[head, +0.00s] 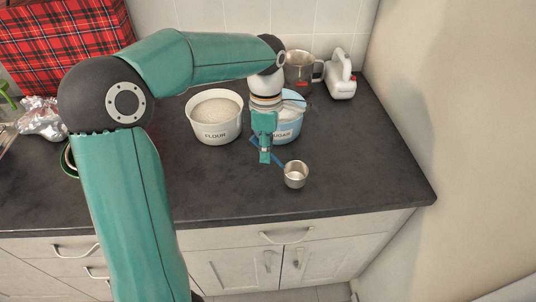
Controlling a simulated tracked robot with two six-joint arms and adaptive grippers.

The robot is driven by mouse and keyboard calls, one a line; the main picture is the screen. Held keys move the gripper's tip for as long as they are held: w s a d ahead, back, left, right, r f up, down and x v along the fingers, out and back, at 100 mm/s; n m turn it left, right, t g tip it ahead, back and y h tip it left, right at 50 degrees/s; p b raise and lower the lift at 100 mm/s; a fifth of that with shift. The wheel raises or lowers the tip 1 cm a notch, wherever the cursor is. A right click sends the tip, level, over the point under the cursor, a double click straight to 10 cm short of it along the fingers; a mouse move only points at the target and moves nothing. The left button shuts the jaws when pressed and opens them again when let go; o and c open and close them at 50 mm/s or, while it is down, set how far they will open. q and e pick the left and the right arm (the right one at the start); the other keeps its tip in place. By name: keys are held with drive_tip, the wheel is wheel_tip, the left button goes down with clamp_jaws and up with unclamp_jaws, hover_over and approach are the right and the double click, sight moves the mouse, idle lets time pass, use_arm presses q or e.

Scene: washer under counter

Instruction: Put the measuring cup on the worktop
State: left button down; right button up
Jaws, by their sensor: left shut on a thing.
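The measuring cup (295,175) is a small round metal cup with a blue handle (270,156). It is upright, over the front part of the dark worktop (370,180). My left gripper (265,156) points down and is shut on the cup's blue handle, to the left of the bowl. I cannot tell whether the cup's base touches the worktop. My right gripper does not show.
A white flour tub (215,133) and a blue sugar tub (289,131) stand behind my left gripper.

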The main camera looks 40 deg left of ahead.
use_arm(q)
drive_tip(key=shift+f, duration=0.75)
drive_tip(key=c, duration=1.2)
unclamp_jaws()
drive_tip(key=shift+f, duration=0.1)
drive_tip(key=shift+o, duration=0.2)
wheel_tip(320, 180, up, 12)
drive_tip(key=w+a+p, duration=0.1)
drive_tip(key=shift+w, duration=0.15)
drive_tip(key=shift+a, duration=0.1)
